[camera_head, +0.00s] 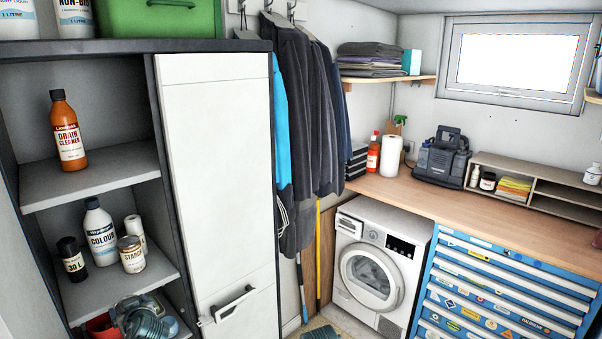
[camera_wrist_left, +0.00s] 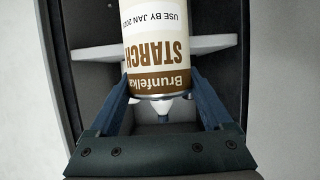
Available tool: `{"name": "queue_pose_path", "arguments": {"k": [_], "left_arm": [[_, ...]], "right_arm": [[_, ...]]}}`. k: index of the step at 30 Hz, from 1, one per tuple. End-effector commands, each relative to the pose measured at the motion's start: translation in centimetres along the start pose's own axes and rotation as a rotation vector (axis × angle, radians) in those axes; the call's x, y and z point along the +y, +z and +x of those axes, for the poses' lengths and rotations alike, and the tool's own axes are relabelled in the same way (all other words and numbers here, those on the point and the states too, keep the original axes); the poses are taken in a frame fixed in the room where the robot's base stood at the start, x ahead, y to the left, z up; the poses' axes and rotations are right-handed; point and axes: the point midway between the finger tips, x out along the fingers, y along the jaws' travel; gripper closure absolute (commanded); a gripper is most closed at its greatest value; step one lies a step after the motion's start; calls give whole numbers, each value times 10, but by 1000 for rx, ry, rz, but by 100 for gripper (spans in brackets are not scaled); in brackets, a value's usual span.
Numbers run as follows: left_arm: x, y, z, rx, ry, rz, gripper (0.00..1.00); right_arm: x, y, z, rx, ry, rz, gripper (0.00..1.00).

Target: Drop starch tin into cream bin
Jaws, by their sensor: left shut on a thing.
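In the left wrist view, my left gripper (camera_wrist_left: 165,105) is shut on a starch tin (camera_wrist_left: 157,45). The tin has a cream-and-brown label, and its lettering appears upside down in this view. The fingers close on its two sides. In the head view, a similar tin marked STARCH (camera_head: 131,254) stands on the middle shelf of the open cabinet; no gripper shows beside it there. I cannot identify a cream bin in either view. My right gripper is not in view.
Beside the shelf tin stand a dark jar (camera_head: 72,258) and a white COLOUR bottle (camera_head: 101,232). A drain cleaner bottle (camera_head: 67,133) stands above. The white cabinet door (camera_head: 217,150) is shut. A washing machine (camera_head: 370,270) and blue drawers (camera_head: 500,285) stand right. The wrist view shows a pale shelf (camera_wrist_left: 97,53) behind.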

Motion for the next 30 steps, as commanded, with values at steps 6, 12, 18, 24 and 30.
{"name": "queue_pose_path", "arguments": {"k": [6,12,18,24,30], "left_arm": [[0,33,14,1,0,1,100],[0,31,13,1,0,0,100],[0,31,13,1,0,0,100],[20,54,8,-14,-1,3,100],[66,105,-12,-32,-28,-2,100]], "right_arm": [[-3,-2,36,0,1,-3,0],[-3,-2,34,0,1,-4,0],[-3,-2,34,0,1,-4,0],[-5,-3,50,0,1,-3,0],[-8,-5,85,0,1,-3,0]]}}
